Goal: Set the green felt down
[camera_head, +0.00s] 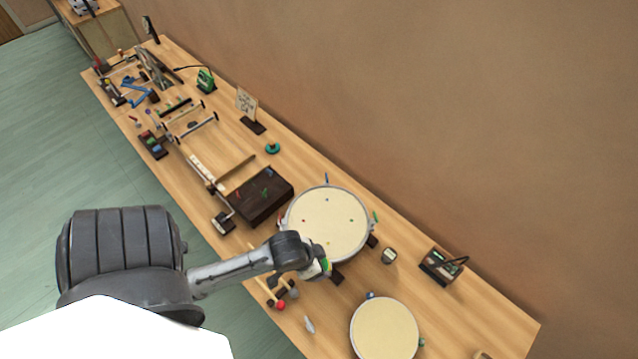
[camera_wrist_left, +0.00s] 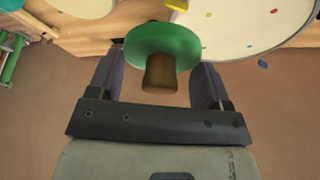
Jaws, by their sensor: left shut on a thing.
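The green felt (camera_wrist_left: 163,43) is a thick round disc with a brown stub (camera_wrist_left: 159,72), seen in the left wrist view. My left gripper (camera_wrist_left: 155,78) is shut on it, with a dark finger on each side of the stub. In the head view my left gripper (camera_head: 318,266) is over the near edge of the large cream drum (camera_head: 322,213). My right gripper is not in view.
A second cream drum (camera_head: 385,330) stands nearer. A dark box (camera_head: 260,195) and a green round piece (camera_head: 272,148) lie beyond. Bare wood (camera_head: 465,310) shows at right.

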